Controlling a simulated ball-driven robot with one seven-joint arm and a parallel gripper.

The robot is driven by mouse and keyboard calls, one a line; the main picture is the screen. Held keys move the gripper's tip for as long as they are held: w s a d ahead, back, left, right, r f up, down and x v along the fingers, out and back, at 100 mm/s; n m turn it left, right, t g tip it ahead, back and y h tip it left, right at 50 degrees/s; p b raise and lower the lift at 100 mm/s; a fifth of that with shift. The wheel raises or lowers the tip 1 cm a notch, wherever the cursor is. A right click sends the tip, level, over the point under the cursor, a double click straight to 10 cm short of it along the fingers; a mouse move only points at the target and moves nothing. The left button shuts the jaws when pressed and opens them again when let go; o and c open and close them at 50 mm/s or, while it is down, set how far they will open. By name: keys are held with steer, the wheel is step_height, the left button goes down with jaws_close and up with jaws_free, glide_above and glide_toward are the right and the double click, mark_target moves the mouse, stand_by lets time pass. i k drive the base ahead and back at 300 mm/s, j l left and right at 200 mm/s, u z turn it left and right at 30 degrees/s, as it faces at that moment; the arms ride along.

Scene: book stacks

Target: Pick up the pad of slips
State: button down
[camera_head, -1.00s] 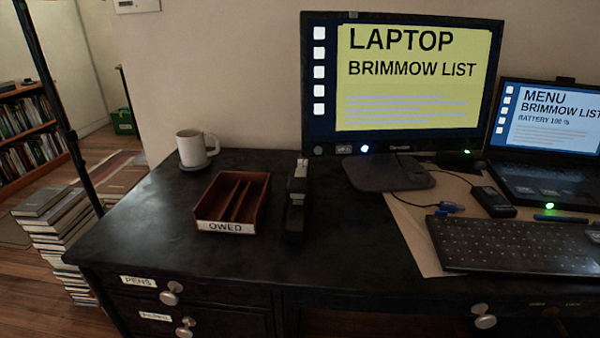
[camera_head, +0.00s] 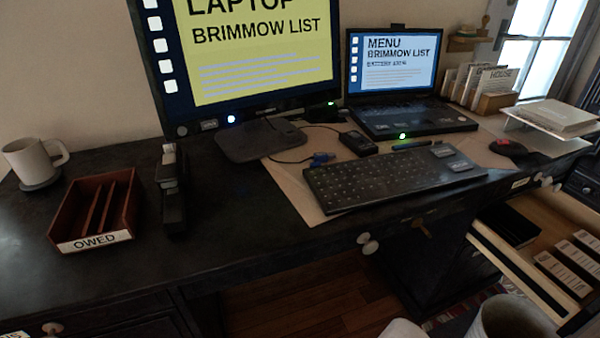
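I cannot pick out the pad of slips for certain. On the desk's right end, a pale stack of papers or books (camera_head: 556,117) sits on a raised stand. The OWED tray (camera_head: 94,240), a dark red divided tray at the left, looks empty. My gripper is not in view. Pale rounded parts at the bottom edge look like my arm, and no fingers show.
The dark desk (camera_head: 260,240) carries a mug (camera_head: 32,160), a stapler-like black device (camera_head: 171,195), a monitor (camera_head: 250,60), a laptop (camera_head: 400,85), a keyboard (camera_head: 390,178) and a mouse (camera_head: 508,147). Open floor (camera_head: 300,300) shows below.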

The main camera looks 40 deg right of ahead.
mark_target(579, 286)
steer(key=k+j+z, duration=0.1)
steer(key=j+z, duration=0.15)
steer(key=k+j+z, duration=0.25)
steer(key=i+l+z, duration=0.1)
steer(key=z, duration=0.3)
steer(key=i+l+z, duration=0.1)
steer(key=z, duration=0.35)
steer(key=i+z, duration=0.15)
steer(key=z, duration=0.25)
steer(key=i+z, duration=0.1)
steer(key=z, duration=0.35)
steer(key=k+j, duration=0.2)
